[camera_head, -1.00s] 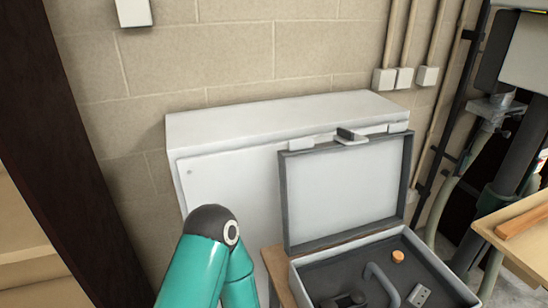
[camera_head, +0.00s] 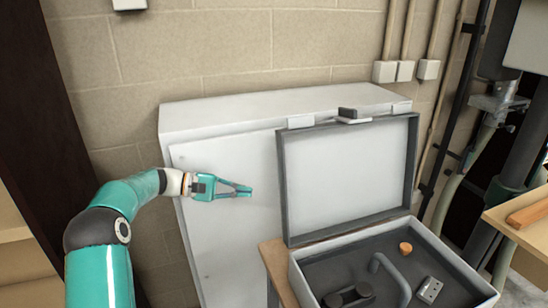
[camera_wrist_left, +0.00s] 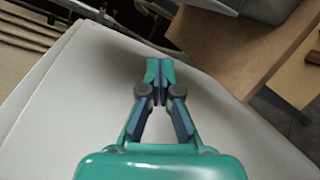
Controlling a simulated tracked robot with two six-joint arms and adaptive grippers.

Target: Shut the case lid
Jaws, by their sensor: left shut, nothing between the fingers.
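The case (camera_head: 296,276) sits on a small wooden stand at the lower right of the head view. Its lid (camera_head: 348,172) stands open, roughly upright, with a grey rim and a pale inner panel. A latch (camera_head: 352,115) shows at the lid's top edge. My left gripper (camera_head: 250,190) is shut and empty, pointing right, a little left of the lid's left edge and apart from it in the picture. It also shows shut in the left wrist view (camera_wrist_left: 159,66). My right gripper is not in view.
A white cabinet (camera_head: 215,165) stands behind the case against the block wall. Inside the case lie an orange knob (camera_head: 405,248), a grey bent tube (camera_head: 392,275) and a small metal plate (camera_head: 429,290). A wooden tray (camera_head: 520,230) is at the right edge.

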